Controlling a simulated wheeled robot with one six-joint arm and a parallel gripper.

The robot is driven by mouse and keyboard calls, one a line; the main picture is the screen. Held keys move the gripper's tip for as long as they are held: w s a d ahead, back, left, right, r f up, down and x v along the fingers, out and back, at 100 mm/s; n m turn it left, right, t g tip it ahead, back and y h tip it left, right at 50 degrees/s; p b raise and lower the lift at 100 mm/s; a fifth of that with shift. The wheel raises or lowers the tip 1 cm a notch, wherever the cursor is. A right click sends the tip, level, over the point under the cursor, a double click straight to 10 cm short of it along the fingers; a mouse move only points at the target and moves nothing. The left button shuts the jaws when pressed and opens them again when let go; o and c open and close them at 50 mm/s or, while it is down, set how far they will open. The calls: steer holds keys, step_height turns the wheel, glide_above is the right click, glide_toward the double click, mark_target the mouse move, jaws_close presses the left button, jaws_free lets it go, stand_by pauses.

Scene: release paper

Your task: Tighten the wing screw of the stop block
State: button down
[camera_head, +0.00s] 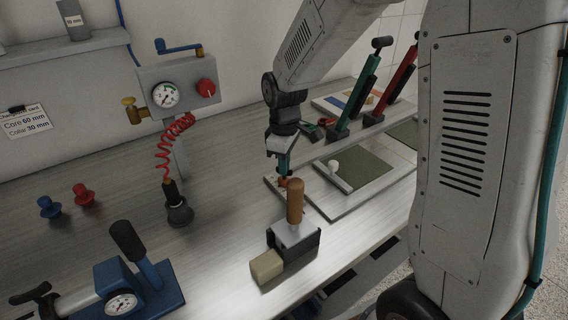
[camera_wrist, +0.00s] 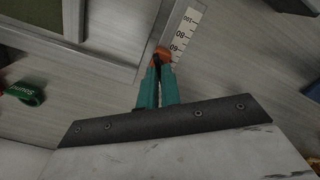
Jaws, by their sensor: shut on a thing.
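The orange wing screw (camera_wrist: 160,54) shows in the wrist view between the tips of my teal fingers, beside a ruled scale (camera_wrist: 183,38) with numbers. My gripper (camera_wrist: 159,66) is shut on it. In the head view my gripper (camera_head: 283,172) points down at the left end of the framed board, and a small orange part of the wing screw (camera_head: 284,182) shows at its tips. The stop block itself is mostly hidden by my fingers, and I cannot tell how tight the screw is.
A wooden-handled tool (camera_head: 295,202) on a dark block and a beige block (camera_head: 266,267) stand just in front. A framed board with a green panel (camera_head: 366,171) lies to the right. A hose-end tool (camera_head: 178,209) and a blue gauge pump (camera_head: 121,290) stand left. Bench between them is clear.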

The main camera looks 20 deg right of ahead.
steer(key=m, duration=0.5)
steer(key=shift+m, duration=0.3)
steer(key=m, duration=1)
steer(key=shift+m, duration=2.7)
steer(key=c, duration=1.6)
jaws_free()
